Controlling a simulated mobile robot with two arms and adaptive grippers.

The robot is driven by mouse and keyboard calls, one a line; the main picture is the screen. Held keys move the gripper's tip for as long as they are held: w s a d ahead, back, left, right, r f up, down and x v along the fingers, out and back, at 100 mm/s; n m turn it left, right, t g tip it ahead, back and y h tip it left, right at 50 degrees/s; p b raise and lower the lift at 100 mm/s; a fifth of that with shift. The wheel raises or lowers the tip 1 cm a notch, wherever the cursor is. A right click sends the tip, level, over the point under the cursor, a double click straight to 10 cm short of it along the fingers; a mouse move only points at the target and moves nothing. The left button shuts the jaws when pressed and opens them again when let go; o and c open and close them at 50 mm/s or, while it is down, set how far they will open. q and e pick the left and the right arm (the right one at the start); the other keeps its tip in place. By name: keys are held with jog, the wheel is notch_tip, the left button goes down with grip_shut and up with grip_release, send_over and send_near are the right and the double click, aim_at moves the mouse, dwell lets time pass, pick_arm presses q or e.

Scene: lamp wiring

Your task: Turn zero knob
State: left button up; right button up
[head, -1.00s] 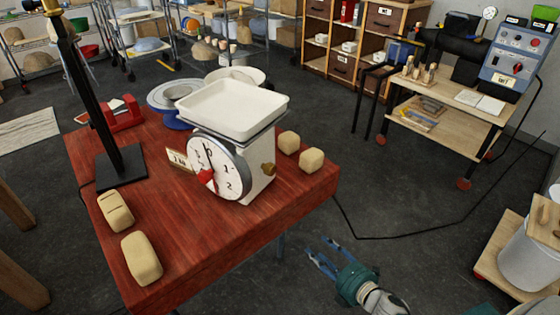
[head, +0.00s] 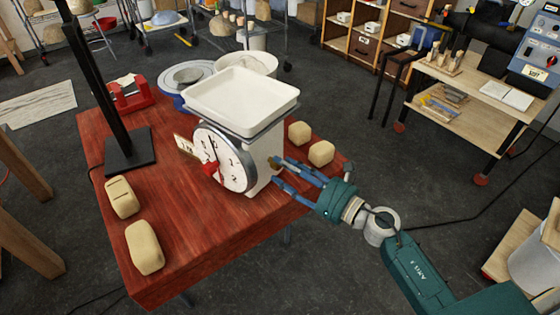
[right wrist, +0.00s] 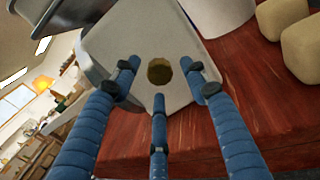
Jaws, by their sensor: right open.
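A white kitchen scale (head: 262,160) with a round dial (head: 219,158) and a white pan (head: 242,97) stands on a red wooden table. Its brass zero knob (head: 273,163) is on the right side of the body. In the right wrist view the knob (right wrist: 160,71) shows face-on, between and ahead of the open blue fingers. My right gripper (head: 282,177) is open beside the scale's right side, with its fingertips close around the knob. I cannot tell whether they touch it. A red pointer (head: 211,167) shows on the dial. My left gripper is not in view.
Two dough pieces (head: 321,153) lie right of the scale, close to my right gripper. Two loaves (head: 144,246) lie at the table's front left. A black stand (head: 128,158) rises at the left. A card (head: 186,146) stands by the dial.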

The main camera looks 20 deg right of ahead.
jog(key=shift+x, duration=0.95)
jog(key=shift+w+a, duration=0.1)
jog(key=shift+w, duration=0.05)
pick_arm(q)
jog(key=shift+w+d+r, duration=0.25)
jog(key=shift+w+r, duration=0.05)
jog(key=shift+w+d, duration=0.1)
pick_arm(e)
grip_shut()
pick_arm(q)
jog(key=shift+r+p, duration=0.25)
jog(key=shift+p, duration=0.1)
pick_arm(e)
jog(key=shift+m, duration=0.3)
